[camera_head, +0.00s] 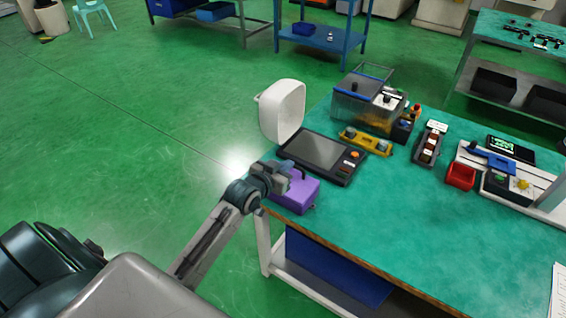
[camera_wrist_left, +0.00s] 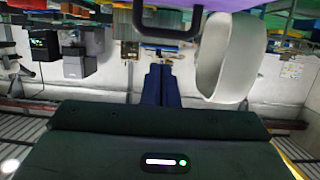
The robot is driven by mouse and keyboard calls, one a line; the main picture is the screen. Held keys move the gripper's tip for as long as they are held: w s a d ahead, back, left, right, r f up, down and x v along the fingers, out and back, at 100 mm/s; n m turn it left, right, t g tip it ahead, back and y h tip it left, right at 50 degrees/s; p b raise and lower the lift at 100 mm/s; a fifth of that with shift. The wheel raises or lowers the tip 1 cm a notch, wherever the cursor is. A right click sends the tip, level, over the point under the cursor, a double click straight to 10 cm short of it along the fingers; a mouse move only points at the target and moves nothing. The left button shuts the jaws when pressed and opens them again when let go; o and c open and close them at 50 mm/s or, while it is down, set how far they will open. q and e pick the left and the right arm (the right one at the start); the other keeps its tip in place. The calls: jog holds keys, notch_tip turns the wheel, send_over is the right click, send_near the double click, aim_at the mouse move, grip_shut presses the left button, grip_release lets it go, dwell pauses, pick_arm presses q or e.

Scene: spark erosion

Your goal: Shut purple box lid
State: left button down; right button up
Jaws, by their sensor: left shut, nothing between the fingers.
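The purple box (camera_head: 301,194) stands at the near left corner of the green table. My left gripper (camera_head: 283,174) is at its far left side, overlapping its upper part in the head view. Its fingers (camera_wrist_left: 160,80) are shut together with nothing between them. The wrist view shows a strip of purple (camera_wrist_left: 248,4) at the top edge and a dark handle (camera_wrist_left: 165,30) above the fingertips. My gripper hides part of the box top, so I cannot tell how far the lid is open. Contact is unclear. My right gripper is not in view.
A dark screen panel (camera_head: 322,152) lies just behind the box. A white rounded object (camera_head: 284,110) stands at the table's left edge. A yellow part (camera_head: 365,141), a clear case (camera_head: 352,106) and a red bin (camera_head: 460,176) are farther off. The table's front middle (camera_head: 390,225) is clear.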

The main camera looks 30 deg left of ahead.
pick_arm(q)
jog(key=shift+w+d+g+p, duration=0.1)
jog(key=shift+w+g+p, duration=0.75)
jog(key=shift+p, duration=0.4)
jog(key=shift+w+f+g, duration=0.15)
jog(key=shift+f+g, duration=0.1)
jog(key=shift+g, duration=0.1)
jog(key=shift+w+f+p, duration=0.5)
jog(key=shift+f+p, duration=0.1)
jog(key=shift+p, duration=0.1)
